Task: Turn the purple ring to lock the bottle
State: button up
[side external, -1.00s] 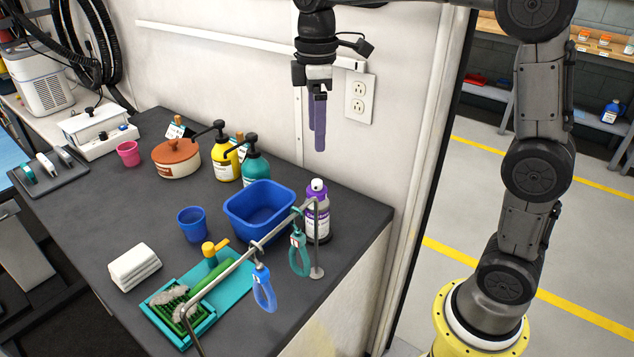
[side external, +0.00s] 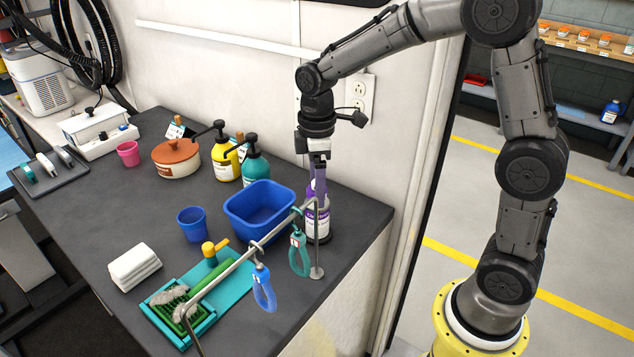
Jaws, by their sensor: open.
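The bottle (side external: 318,222) is grey with a white and purple label. It stands upright near the right edge of the dark counter, behind the end of the metal rail. Its purple ring (side external: 310,192) at the top is mostly hidden by my gripper. My gripper (side external: 318,186) points straight down over the bottle, with its purple fingers at the height of the bottle's top. The fingers are open. I cannot tell whether they touch the ring.
A blue basin (side external: 258,212) stands close to the left of the bottle. Teal (side external: 256,167) and yellow (side external: 226,162) pump bottles stand behind. The wall is close behind.

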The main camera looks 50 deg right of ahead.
grip_shut()
dwell(0.4)
jog(key=shift+m, duration=0.4)
jog(key=m, duration=0.3)
jog(key=shift+m, duration=0.3)
jog(key=m, duration=0.4)
jog(key=shift+r+m, duration=0.1)
jog(key=shift+m, duration=0.2)
jog(key=m, duration=0.4)
jog(key=shift+m, duration=2.5)
